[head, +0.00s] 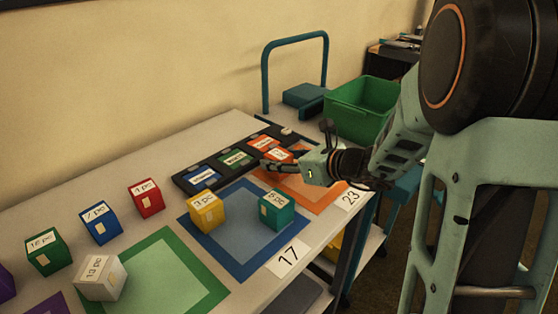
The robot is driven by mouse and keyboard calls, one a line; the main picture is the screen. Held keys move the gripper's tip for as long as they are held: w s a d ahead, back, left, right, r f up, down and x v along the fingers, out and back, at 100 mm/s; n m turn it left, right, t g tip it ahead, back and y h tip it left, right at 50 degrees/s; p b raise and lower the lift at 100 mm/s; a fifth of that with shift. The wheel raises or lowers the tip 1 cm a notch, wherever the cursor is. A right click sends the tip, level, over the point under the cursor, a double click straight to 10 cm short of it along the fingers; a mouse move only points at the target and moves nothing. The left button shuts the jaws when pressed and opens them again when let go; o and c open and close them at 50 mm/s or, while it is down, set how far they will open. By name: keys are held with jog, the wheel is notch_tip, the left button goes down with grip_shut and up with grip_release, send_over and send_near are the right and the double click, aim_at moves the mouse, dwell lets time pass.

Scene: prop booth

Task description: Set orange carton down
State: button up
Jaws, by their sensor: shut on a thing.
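The orange carton (281,154) has a white label on top and is partly hidden by my gripper. My gripper (272,163) is shut on it, reaching in from the right. The carton is at the far left corner of the orange-bordered mat (328,197), close to the black strip. I cannot tell whether its underside touches the table. The mat carries a white card reading 23 (350,198).
A blue mat (244,267) beside it holds a yellow carton (206,210) and a teal carton (276,209). A black strip (181,180) with coloured cards lies behind. Red (147,198), blue (100,223) and other cartons stand left. A green bin (362,106) is beyond the table.

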jog(key=shift+f, duration=0.25)
jog(key=o, duration=1.2)
jog(key=shift+r, duration=0.1)
jog(key=shift+r, duration=0.15)
jog(key=shift+s+d+r, duration=0.15)
jog(key=shift+r, duration=0.05)
jog(key=p+v, duration=0.3)
jog(key=v, duration=0.8)
jog(key=shift+s+d, duration=0.15)
jog(key=shift+s, duration=0.05)
jog(key=shift+r, duration=0.1)
